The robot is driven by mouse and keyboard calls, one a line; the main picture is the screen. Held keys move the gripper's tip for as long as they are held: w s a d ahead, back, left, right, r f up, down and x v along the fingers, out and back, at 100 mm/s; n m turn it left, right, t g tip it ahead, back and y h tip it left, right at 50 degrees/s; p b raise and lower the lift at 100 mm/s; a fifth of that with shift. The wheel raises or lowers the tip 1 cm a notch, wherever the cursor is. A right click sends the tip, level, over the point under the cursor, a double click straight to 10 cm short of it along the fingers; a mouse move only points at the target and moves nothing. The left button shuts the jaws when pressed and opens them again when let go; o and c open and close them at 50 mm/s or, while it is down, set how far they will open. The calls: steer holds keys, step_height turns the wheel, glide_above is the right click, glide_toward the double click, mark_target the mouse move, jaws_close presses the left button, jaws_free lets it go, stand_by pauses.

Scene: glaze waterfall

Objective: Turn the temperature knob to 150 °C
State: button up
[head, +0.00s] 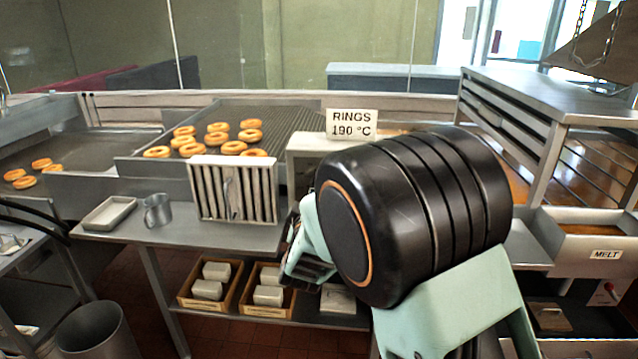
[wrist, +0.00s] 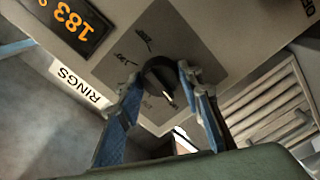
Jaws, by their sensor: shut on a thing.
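The temperature knob (wrist: 158,72) is a dark round dial on a grey plate (wrist: 125,68) in the wrist view. A pale pointer mark on it points toward the lower right of the picture. The printed scale marks are too small and turned to read. My gripper (wrist: 160,84) has its two blue fingers on either side of the knob and is shut on it. An orange display (wrist: 65,20) beside the plate reads 183. In the head view my gripper (head: 306,262) is in front of the pale control box (head: 303,145), and my arm hides the knob.
A sign (head: 352,124) above the box reads RINGS 190 °C. A slatted metal rack (head: 234,190) stands left of my gripper on the steel bench (head: 120,232), with a mug (head: 157,210) and tray. Rings lie on the grate (head: 290,118) behind. Wooden crates (head: 235,300) sit below.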

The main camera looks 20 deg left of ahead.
steer(key=n+p, duration=0.2)
steer(key=n, duration=0.3)
steer(key=shift+n+p, duration=0.3)
steer(key=shift+p, duration=0.1)
stand_by(0.3)
steer(key=o, duration=1.2)
steer(key=shift+c, duration=0.2)
steer(key=shift+s, duration=0.15)
steer(key=v, duration=1.1)
steer(key=shift+s+d, duration=0.25)
steer(key=shift+s, duration=0.1)
